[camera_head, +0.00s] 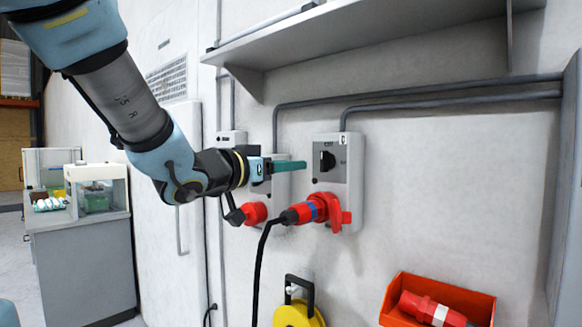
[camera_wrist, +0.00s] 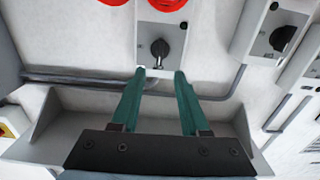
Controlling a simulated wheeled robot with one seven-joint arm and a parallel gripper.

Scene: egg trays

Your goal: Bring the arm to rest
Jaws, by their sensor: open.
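My arm (camera_head: 118,95) reaches in from the upper left of the head view, bent down and then out to the right. My gripper (camera_head: 303,164) points right at the wall, just left of a grey switch box (camera_head: 352,185) with a black rotary knob (camera_head: 327,161). In the wrist view its two teal fingers (camera_wrist: 159,72) are apart, with nothing between them. The knob (camera_wrist: 160,48) shows just beyond the fingertips. From these views I cannot tell the exact gap, but no contact is visible.
A red plug (camera_head: 303,213) with a black cable sits in the box's socket below my gripper. A grey shelf (camera_head: 380,35) is above. A second switch box (camera_head: 283,188) is partly behind my gripper. An orange bin (camera_head: 396,312) and yellow reel (camera_head: 297,315) are low.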

